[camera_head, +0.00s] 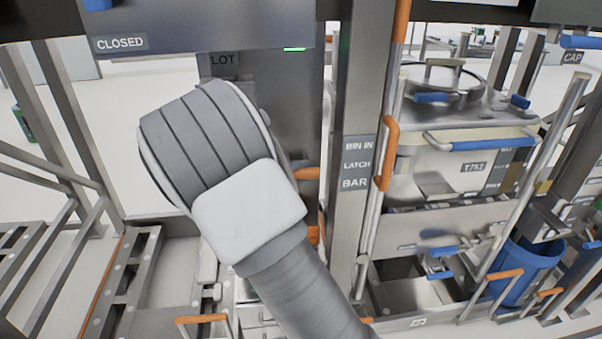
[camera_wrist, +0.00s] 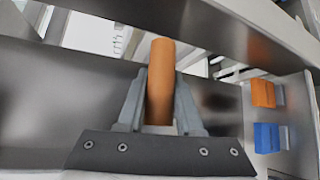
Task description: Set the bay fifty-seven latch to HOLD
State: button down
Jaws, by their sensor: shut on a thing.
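In the wrist view an orange cylindrical grip (camera_wrist: 160,62) stands between the two grey fingers of my gripper (camera_wrist: 158,100), which is shut on it. In the head view my arm covers the gripper and the grip it holds. Orange parts (camera_head: 306,173) show just right of my arm, by the grey post. The post carries a label (camera_head: 357,164) reading "BIN IN", "LATCH" and "BAR". No bay number or HOLD mark is readable in either view, so the latch's setting cannot be told.
Right of the post stand a lidded bin (camera_head: 425,165) tagged "T753" and a blue bucket (camera_head: 527,272). In the wrist view, orange (camera_wrist: 263,93) and blue (camera_wrist: 267,138) blocks sit at right.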

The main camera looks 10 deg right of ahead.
jog(key=c, duration=0.6)
grip_release()
jog(key=shift+r, duration=0.1)
jog(key=b+v, duration=0.1)
jog(key=v, duration=1.6)
jog(key=shift+s+a, duration=0.15)
jog(key=shift+a, duration=0.05)
